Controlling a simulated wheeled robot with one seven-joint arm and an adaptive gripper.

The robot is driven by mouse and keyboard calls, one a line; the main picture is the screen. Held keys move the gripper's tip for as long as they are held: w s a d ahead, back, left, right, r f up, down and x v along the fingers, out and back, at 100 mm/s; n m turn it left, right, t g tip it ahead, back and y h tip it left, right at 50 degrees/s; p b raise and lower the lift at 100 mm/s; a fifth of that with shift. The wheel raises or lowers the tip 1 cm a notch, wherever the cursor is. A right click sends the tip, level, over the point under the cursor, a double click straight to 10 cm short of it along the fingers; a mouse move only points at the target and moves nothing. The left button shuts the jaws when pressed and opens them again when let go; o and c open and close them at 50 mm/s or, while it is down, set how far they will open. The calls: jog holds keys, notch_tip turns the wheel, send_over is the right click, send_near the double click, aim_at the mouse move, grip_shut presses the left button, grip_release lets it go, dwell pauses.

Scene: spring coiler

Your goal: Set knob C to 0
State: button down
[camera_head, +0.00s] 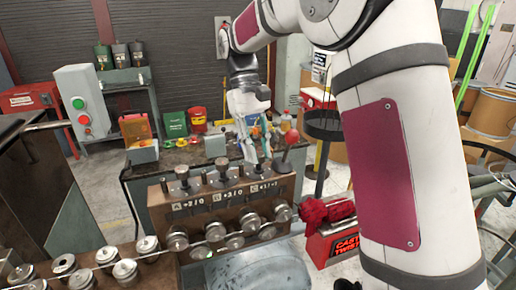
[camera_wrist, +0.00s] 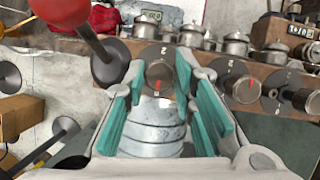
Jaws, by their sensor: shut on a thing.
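Knob C (camera_wrist: 159,73) is a dark round knob with a small red mark on its face, standing on the brown wooden block (camera_wrist: 205,66). It sits between the tips of my gripper's teal fingers (camera_wrist: 160,80) in the wrist view. In the head view my gripper (camera_head: 257,160) reaches down at the right end of the row of knobs, above the C label (camera_head: 257,188), and hides most of the knob. My gripper is shut on the knob. The exact setting of knob C cannot be read for sure.
Two more knobs (camera_head: 182,174) (camera_head: 222,170) stand left of knob C. A red ball-topped lever (camera_head: 292,137) stands close to my gripper's right. Several metal rollers (camera_head: 220,232) line the block's front. A red toolbox (camera_head: 335,243) is lower right.

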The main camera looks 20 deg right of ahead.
jog(key=shift+r+n, duration=0.1)
jog(key=shift+n, duration=0.2)
jog(key=c, duration=1.3)
grip_release()
jog(key=v, duration=0.7)
jog(key=shift+a+r, duration=0.1)
jog(key=shift+r, duration=0.1)
